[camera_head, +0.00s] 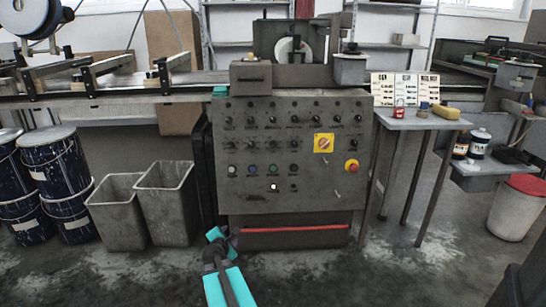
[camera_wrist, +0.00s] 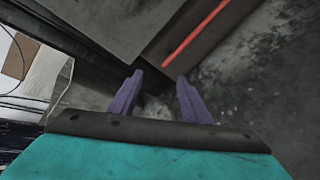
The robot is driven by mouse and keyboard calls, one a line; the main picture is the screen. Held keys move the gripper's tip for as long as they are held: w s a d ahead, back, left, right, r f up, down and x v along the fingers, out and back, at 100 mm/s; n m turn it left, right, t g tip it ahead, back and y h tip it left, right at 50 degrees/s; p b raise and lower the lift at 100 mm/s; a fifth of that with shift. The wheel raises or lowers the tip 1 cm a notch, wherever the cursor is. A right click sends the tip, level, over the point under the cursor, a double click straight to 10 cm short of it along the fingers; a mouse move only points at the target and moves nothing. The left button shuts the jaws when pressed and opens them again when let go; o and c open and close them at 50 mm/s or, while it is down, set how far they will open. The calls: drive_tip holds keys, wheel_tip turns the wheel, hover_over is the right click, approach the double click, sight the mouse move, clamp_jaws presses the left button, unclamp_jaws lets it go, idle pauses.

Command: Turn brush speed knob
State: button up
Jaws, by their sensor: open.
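The control panel (camera_head: 260,205) is a grey upright face with rows of small dark knobs (camera_head: 273,120) across its upper part. Their labels are too small to read, so I cannot tell which one is the brush speed knob. My gripper shows in the wrist view (camera_wrist: 158,84) with two purple fingers spread apart and nothing between them. In the head view my turquoise arm is low in front of the panel, below and left of the knobs. The wrist view shows the panel's lower edge and a red strip, with no knobs in sight.
A yellow switch plate (camera_head: 323,143) and a red button (camera_head: 351,166) sit on the panel's right side. Grey bins (camera_head: 167,205) and dark blue drums (camera_head: 58,170) stand at left. A side table (camera_head: 420,121) stands at right. The floor before the panel is clear.

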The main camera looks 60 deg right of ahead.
sight(273, 146)
drive_tip(key=s+d+r+n+t+h, duration=0.1)
drive_tip(key=s+d+r+n, duration=0.2)
drive_tip(key=d+r, duration=0.3)
drive_tip(key=s+d+r+n+t+h, duration=0.1)
drive_tip(key=d+r+n, duration=0.4)
drive_tip(key=r, duration=0.7)
drive_tip(key=s+d+r+n+t+h+b, duration=0.1)
drive_tip(key=s+d+r+n+h, duration=0.1)
drive_tip(key=s+d+r+n, duration=0.3)
drive_tip(key=d+r, duration=0.3)
drive_tip(key=r, duration=0.1)
drive_tip(key=shift+s+t, duration=0.2)
drive_tip(key=shift+t, duration=0.2)
drive_tip(key=shift+w+d+r, duration=0.1)
drive_tip(key=shift+d, duration=0.05)
drive_tip(key=shift+x, duration=6.75)
drive_tip(key=shift+r, duration=0.15)
